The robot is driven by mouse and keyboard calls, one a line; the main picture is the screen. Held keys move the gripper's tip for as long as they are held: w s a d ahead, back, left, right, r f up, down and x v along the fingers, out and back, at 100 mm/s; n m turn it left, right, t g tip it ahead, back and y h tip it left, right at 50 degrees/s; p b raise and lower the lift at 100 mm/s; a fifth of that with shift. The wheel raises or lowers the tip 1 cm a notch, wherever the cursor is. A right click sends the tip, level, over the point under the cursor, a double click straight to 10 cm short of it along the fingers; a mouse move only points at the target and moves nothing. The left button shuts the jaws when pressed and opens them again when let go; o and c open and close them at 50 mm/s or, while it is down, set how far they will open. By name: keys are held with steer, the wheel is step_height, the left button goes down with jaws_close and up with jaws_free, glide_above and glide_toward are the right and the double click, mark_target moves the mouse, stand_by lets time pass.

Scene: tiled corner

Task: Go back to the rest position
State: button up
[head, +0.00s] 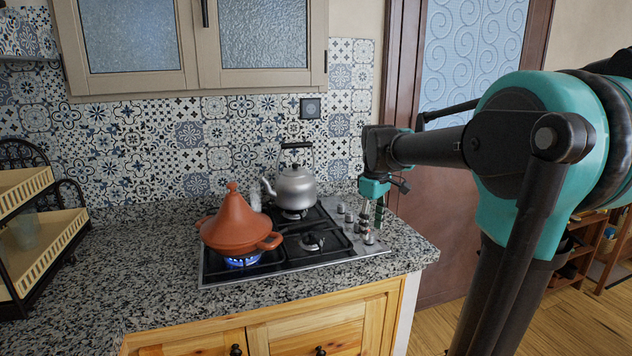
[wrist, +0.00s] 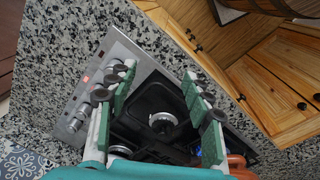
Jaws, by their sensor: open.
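My gripper (head: 372,216) is open and empty, pointing down above the knobs at the right side of the gas hob (head: 210,276). In the wrist view the two green-padded fingers of my gripper (wrist: 160,100) stand wide apart over the hob (wrist: 68,128), with a burner showing between them. Several control knobs (head: 365,228) sit close beside and below the fingers. I cannot tell whether a finger touches a knob.
An orange tagine (head: 235,226) stands over a lit blue flame (head: 243,261) at the front left burner. A grey kettle (head: 296,188) stands on a back burner. A black-framed rack (head: 45,240) stands at the left. The granite counter (head: 140,270) between is clear.

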steer(key=s+d+f+m+t, duration=0.3)
steer(key=s+f+m, duration=0.6)
steer(key=s+f, duration=1)
steer(key=shift+s+d+f, duration=0.2)
steer(key=shift+d+f, duration=0.1)
steer(key=shift+f, duration=0.5)
